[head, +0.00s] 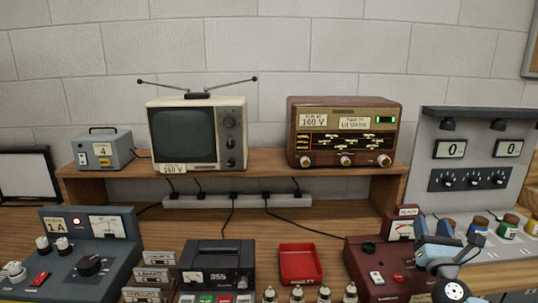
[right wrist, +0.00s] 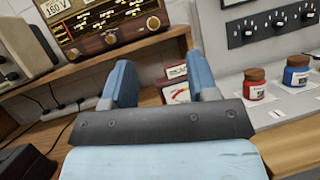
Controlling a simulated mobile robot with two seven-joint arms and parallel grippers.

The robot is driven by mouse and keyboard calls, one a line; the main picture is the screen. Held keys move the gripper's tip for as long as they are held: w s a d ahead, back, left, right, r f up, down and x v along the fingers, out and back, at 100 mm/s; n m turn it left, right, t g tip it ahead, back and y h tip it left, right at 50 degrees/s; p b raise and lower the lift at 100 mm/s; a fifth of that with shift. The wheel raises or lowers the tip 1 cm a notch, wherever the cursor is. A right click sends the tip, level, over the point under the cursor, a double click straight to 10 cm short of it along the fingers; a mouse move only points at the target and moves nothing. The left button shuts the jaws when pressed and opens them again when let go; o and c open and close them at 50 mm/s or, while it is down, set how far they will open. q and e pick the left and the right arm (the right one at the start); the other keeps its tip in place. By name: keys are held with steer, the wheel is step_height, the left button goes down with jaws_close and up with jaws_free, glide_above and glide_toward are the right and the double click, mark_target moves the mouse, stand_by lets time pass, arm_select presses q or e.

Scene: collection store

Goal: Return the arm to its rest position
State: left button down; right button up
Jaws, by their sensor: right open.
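In the right wrist view the open gripper (right wrist: 162,72) points toward the shelf edge, with a small red-framed meter (right wrist: 177,88) showing beyond the gap. My left gripper is not in view.
A dark red box (head: 368,262) and the red-framed meter (head: 400,229) stand close left of the gripper. Jars (head: 479,224) sit to its right. A wooden shelf (head: 270,184) carries a television (head: 190,135) and a radio (head: 345,115). A red tray (head: 300,264) lies mid-bench.

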steer(key=d+r+n, duration=0.2)
steer(key=d, duration=0.5)
steer(key=s+f+m+g+y, duration=0.1)
steer(key=s+f+m+g, duration=0.4)
steer(key=f, duration=0.6)
steer(key=s+f+m+g+y, duration=0.1)
steer(key=s+f+m+g, duration=0.1)
steer(key=s+f+m, duration=0.6)
steer(key=s+a+f+m+g+y, duration=0.2)
steer(key=s+f+m+g, duration=0.25)
steer(key=s+f, duration=0.45)
steer(key=s+a+f+m+g+y, duration=0.25)
steer(key=s+f+m, duration=0.35)
steer(key=s+f, duration=0.3)
steer(key=s+a+m+t, duration=0.2)
steer(key=a+m, duration=0.7)
steer(key=a, duration=1.4)
arm_select(q)
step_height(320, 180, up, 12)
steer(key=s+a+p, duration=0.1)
steer(key=p, duration=1.3)
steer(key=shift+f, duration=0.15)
arm_select(e)
step_height(320, 180, up, 13)
steer(key=d, duration=0.1)
steer(key=shift+s+f+n, duration=0.15)
steer(key=shift+s+n, duration=0.15)
steer(key=shift+n, duration=0.15)
